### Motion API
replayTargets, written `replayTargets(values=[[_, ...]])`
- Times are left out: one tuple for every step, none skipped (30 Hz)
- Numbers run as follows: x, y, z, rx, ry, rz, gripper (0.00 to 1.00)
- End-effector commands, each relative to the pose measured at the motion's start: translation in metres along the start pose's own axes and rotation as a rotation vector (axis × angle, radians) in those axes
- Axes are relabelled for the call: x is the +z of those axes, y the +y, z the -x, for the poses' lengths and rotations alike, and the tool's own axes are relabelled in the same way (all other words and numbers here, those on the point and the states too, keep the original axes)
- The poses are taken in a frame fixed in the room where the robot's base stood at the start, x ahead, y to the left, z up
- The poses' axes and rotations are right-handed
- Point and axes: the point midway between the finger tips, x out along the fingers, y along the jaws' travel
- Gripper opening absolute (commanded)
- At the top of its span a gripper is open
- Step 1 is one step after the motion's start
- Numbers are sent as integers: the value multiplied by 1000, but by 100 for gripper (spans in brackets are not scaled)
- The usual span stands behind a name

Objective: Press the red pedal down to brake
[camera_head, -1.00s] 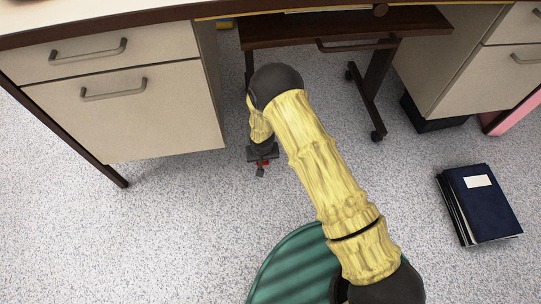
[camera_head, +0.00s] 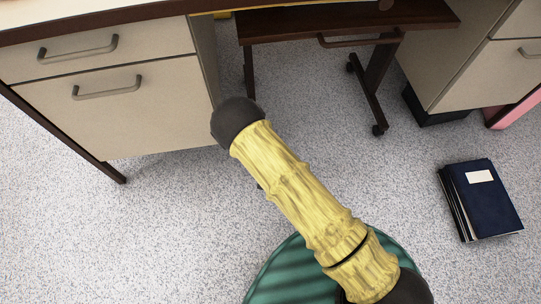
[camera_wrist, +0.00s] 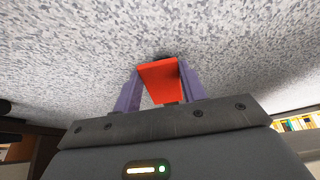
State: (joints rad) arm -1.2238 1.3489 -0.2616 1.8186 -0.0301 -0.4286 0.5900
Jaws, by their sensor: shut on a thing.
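The red pedal (camera_wrist: 160,80) shows in the wrist view as a bright red slab just above the speckled floor. My gripper (camera_wrist: 158,66) has its two purple fingers on either side of the pedal and is shut on it. A dark spot lies at the pedal's far end; I cannot tell whether it is a base or a shadow. The pedal's tilt and how far it is pressed are unclear. In the head view my own arm hides the gripper and the pedal.
A beige drawer cabinet (camera_head: 120,105) stands at the left. A brown desk shelf (camera_head: 345,25) with a wheeled leg (camera_head: 373,90) is at the back. Dark blue binders (camera_head: 482,205) lie at the right. Speckled floor (camera_head: 160,220) is open at the lower left.

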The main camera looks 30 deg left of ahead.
Motion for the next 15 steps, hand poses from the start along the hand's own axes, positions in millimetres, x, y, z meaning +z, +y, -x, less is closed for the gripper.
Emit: replayTargets(values=[[5,-10,-1,-11,5,15,0],[5,-11,-1,-12,11,18,0],[5,-13,-1,-14,16,21,0],[5,-13,-1,-14,19,22,0],[5,-14,-1,-15,21,23,0],[5,-14,-1,-15,23,24,0],[5,-14,-1,-16,24,24,0],[5,-14,-1,-16,24,24,0],[4,-14,-1,-16,24,24,0],[4,-14,-1,-16,24,24,0],[4,-14,-1,-16,24,24,0],[4,-14,-1,-17,25,24,0],[4,-14,-1,-17,25,24,0],[4,-14,-1,-17,25,24,45],[4,-14,0,-17,25,23,53]])
